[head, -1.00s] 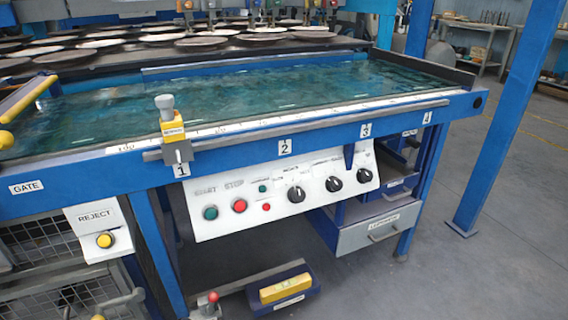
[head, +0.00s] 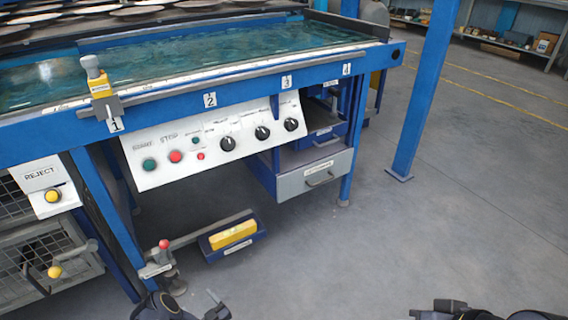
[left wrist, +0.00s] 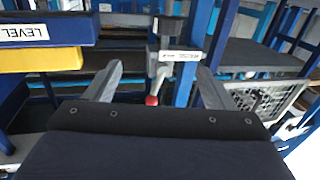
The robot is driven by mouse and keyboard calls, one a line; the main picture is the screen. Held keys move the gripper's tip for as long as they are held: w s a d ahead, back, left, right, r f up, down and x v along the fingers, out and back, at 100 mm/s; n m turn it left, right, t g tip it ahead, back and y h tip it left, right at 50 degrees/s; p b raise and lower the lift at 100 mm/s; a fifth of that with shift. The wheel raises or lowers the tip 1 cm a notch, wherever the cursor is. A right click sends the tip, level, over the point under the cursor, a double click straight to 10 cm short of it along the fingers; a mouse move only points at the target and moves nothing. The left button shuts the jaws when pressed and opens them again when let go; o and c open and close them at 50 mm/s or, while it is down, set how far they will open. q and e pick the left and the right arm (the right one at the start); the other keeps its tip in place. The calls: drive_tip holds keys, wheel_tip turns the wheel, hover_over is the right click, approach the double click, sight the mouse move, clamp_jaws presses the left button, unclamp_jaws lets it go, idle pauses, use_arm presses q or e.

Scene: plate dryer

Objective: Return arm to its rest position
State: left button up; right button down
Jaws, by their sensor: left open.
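My left gripper (head: 218,303) shows at the bottom edge of the head view, partly cut off. In the left wrist view, its two grey fingers (left wrist: 157,86) are spread wide with nothing held. A small lever with a red knob (head: 164,244) stands low in front of the machine, apart from the gripper. The red knob (left wrist: 152,100) appears between the fingers in the left wrist view, beyond them. A dark part of my right arm (head: 448,307) shows at the bottom right; its fingers cannot be made out.
A yellow pedal (head: 233,234) in a blue frame sits near the floor. The control panel (head: 215,142) and a grey drawer (head: 317,175) are under the water tank (head: 200,55). A blue post (head: 421,100) stands at the right. The floor in front is clear.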

use_arm(q)
drive_tip(key=w+a+r+m+t+h, duration=0.25)
drive_tip(key=w+r+h, duration=0.35)
drive_tip(key=w+r, duration=1.05)
wheel_tip(320, 180, up, 18)
drive_tip(key=s+d+m+g+h, duration=0.1)
drive_tip(key=m+g+h, duration=0.15)
drive_tip(key=h, duration=0.25)
drive_tip(key=s+d+r+m+g+h+p, duration=0.1)
drive_tip(key=s+d+r+h, duration=0.1)
drive_tip(key=s+r, duration=0.6)
drive_tip(key=s+d+r+m+g+h, duration=0.1)
drive_tip(key=s+d+r+g+h, duration=0.1)
drive_tip(key=s+r, duration=0.6)
drive_tip(key=s+d+f+g+h, duration=0.1)
drive_tip(key=s+d+f+g, duration=0.1)
drive_tip(key=s, duration=1)
drive_tip(key=s+d+f+g, duration=0.1)
drive_tip(key=s+d+g, duration=0.15)
drive_tip(key=s, duration=0.95)
wheel_tip(320, 180, up, 38)
drive_tip(key=s+p, duration=0.1)
drive_tip(key=p, duration=3.7)
drive_tip(key=shift+d+f+m, duration=0.2)
drive_tip(key=shift+m, duration=0.1)
